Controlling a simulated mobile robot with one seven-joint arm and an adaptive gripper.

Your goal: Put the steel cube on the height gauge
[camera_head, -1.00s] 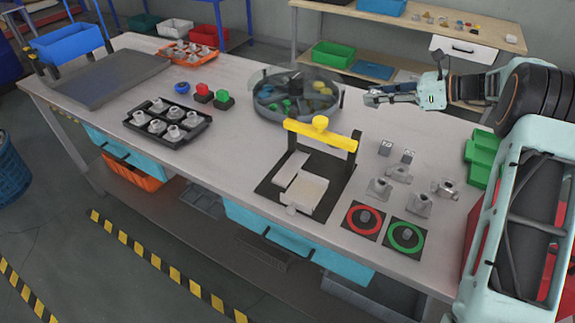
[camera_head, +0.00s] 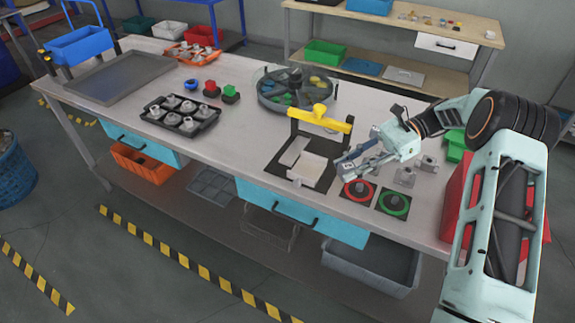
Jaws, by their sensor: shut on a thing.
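The height gauge is a black frame with a yellow crossbar (camera_head: 318,119) over a pale plate (camera_head: 307,169) on a black base. My gripper (camera_head: 352,163) is just right of the gauge, low over the table. It is shut on a small grey steel cube (camera_head: 347,166), which shows at the fingertips with a dark mark on its face. The cube appears beside the gauge's right edge. The fingers partly hide the cube, and I cannot tell its exact height above the table.
The red-ringed pad (camera_head: 358,190) and green-ringed pad (camera_head: 393,203) lie just in front of my gripper. Grey metal parts (camera_head: 405,177) stand to its right. A round divided tray (camera_head: 297,90) is behind the gauge. Open table lies left of the gauge.

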